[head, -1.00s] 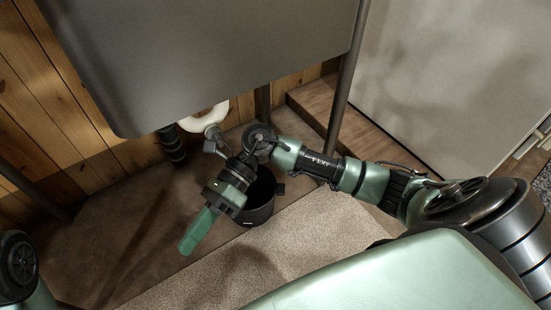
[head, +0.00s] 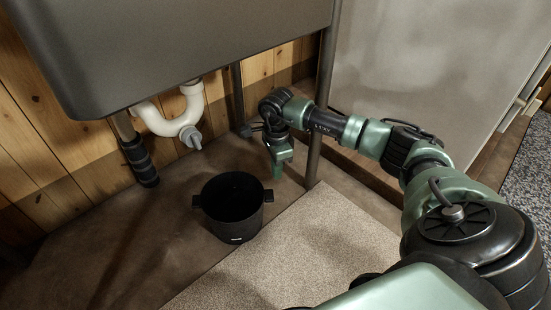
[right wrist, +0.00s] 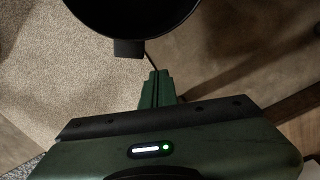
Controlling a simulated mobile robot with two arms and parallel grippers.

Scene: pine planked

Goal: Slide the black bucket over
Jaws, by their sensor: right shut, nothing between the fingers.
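The black bucket (head: 233,208) stands upright on the brown floor under the sink, beside the edge of the beige mat. It has a small handle tab on each side. Its rim and one tab also show at the top of the right wrist view (right wrist: 128,28). My right gripper (head: 277,172) points down just to the right of the bucket, apart from it in the head view. Its fingers (right wrist: 156,84) are together with nothing between them. My left gripper is not in view.
The grey sink (head: 180,50) hangs above and behind the bucket. A white drain pipe (head: 170,122) is behind it. A sink leg (head: 322,110) stands just right of my right gripper. The beige mat (head: 290,250) lies in front, with clear floor left of the bucket.

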